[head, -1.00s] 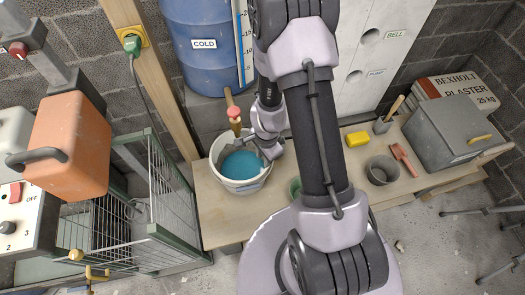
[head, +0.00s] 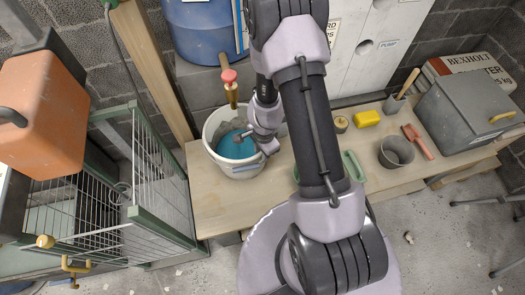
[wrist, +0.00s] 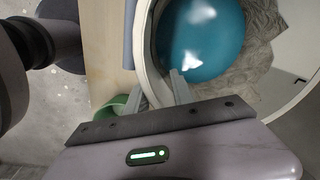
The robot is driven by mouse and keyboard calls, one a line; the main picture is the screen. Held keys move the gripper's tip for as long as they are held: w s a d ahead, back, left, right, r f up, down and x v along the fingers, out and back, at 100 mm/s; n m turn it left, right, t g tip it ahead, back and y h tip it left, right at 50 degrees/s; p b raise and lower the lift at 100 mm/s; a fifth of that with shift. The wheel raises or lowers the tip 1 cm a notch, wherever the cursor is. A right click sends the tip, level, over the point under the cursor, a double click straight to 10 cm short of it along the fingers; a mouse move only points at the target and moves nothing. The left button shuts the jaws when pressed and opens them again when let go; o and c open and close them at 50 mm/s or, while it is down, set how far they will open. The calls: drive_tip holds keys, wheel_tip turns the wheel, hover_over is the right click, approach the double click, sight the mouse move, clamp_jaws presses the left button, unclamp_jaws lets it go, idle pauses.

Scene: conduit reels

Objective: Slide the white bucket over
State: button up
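The white bucket (head: 240,171) stands upright on the wooden bench, below the blue drum. It holds something blue and a crumpled grey material. In the wrist view its pale rim (wrist: 149,70) curves past my fingers. My gripper (head: 249,135) is at the bucket's right side. In the wrist view my gripper (wrist: 160,87) straddles the bucket's wall, one finger outside and one inside. The fingers look apart, with a gap beside the wall. The bucket's right side is partly hidden by my wrist.
A brush with a red end (head: 230,82) stands at the bucket's back edge. A wire cage (head: 130,215) is left of the bench (head: 220,215). A green object (head: 353,166) is partly behind my arm. A grey pot (head: 397,152), yellow block (head: 367,118) and grey box (head: 465,115) stand right.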

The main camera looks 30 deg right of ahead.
drive_tip(key=shift+w+f+b, duration=0.1)
drive_tip(key=shift+f+b, duration=0.6)
drive_tip(key=shift+f, duration=0.65)
clamp_jaws()
idle(0.4)
